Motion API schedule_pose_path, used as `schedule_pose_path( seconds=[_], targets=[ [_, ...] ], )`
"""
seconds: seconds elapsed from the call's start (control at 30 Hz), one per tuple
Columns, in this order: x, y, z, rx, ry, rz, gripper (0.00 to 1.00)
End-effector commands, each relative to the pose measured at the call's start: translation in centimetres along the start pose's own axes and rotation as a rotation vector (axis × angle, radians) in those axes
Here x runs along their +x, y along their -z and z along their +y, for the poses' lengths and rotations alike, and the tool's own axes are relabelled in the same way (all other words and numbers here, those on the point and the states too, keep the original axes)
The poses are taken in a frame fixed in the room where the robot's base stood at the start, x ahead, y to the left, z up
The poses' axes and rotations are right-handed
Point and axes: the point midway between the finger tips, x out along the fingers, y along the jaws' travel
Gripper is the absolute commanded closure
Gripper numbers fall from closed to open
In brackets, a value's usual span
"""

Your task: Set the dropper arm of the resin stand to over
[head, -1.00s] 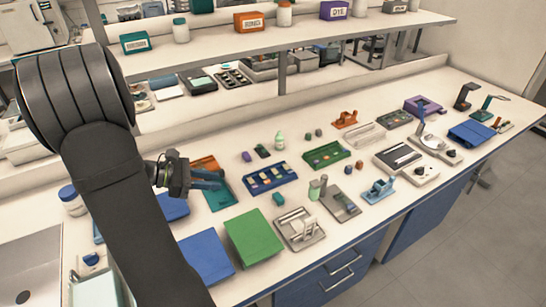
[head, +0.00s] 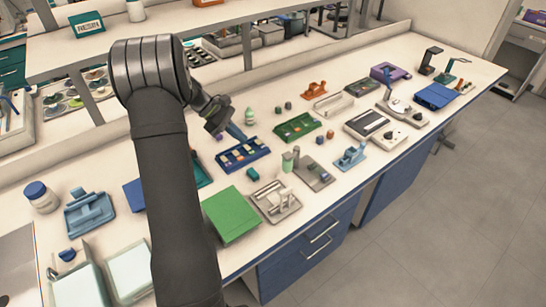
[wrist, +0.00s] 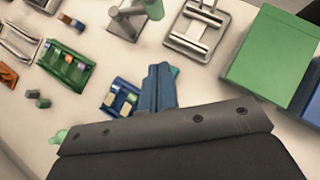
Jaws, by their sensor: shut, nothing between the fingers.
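The likeliest resin stand is the small teal stand (head: 449,76) at the far right end of the bench in the head view, with an upright and a thin arm at its top. It is too small to tell which way the arm points over its base, and I cannot be sure it is the resin stand. My gripper (head: 236,131) is far to its left, above the bench near the blue tray. Its blue fingers (wrist: 157,88) are together and empty in the wrist view. The teal stand is not in the wrist view.
A dark stand (head: 430,60) and a blue box (head: 434,96) flank the teal stand. Between it and my gripper lie a green tray (head: 297,128), a grey device (head: 375,128) and a purple holder (head: 389,73). A shelf (head: 180,35) runs along the back.

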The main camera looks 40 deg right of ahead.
Motion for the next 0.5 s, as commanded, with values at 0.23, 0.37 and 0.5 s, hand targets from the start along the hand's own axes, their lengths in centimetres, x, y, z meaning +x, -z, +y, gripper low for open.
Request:
schedule_pose_path(
  seconds=[0.23, 0.37, 0.5],
  targets=[
    [0.0, 0.0, 0.0, -0.001, 0.000, 0.000, 1.00],
    [0.4, 0.0, 0.0, -0.001, 0.000, -0.001, 1.00],
    [2.1, 0.0, -0.1, -0.002, 0.002, -0.002, 1.00]
  ],
)
